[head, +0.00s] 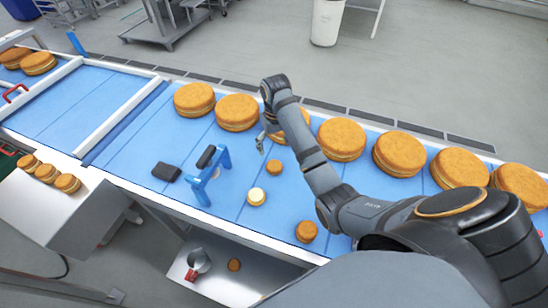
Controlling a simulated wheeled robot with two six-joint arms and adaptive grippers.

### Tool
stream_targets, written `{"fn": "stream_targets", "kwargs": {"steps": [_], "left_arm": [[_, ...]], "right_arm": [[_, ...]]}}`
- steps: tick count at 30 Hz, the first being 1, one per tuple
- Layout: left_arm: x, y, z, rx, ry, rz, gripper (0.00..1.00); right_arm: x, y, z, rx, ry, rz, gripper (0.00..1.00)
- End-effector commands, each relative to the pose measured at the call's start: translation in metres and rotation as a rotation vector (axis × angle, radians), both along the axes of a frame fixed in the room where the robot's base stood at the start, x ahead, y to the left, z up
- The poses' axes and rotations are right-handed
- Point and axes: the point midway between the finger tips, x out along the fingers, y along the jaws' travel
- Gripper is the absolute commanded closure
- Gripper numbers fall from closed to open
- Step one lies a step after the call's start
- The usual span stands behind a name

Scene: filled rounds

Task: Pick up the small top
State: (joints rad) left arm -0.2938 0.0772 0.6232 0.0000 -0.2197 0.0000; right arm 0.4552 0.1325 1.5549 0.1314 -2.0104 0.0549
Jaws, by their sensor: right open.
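Small orange-brown rounds lie on the blue belt (130,150). One small plain round (274,167) lies just below my right gripper in the picture. Another small plain round (306,231) lies nearer the front edge. Between them to the left is a small round with a pale cream top face (257,196). I cannot tell for sure which plain round is the small top. My right gripper (261,146) is open and empty, near the first plain round and apart from it. My right forearm hides part of a large round (290,128). My left gripper is out of view.
Several large rounds (342,139) line the belt's back edge. A blue frame (209,176) stands left of the small rounds, with a black block (167,172) beside it. Small rounds (46,173) sit on a white surface at left.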

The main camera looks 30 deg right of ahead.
Motion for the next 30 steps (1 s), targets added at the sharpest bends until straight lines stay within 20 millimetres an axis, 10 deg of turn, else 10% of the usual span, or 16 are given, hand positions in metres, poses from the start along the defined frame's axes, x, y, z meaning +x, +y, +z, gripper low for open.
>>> {"fn": "stream_targets", "kwargs": {"steps": [9,19,30], "left_arm": [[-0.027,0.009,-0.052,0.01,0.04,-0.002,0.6],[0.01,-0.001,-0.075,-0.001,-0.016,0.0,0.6],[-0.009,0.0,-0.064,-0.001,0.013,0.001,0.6]], "right_arm": [[0.0,0.0,-0.05,0.0,0.0,0.0,0.16],[0.001,0.001,-0.076,0.0,0.001,0.0,0.16],[0.002,0.003,-0.104,0.001,0.0,0.0,0.16]]}}
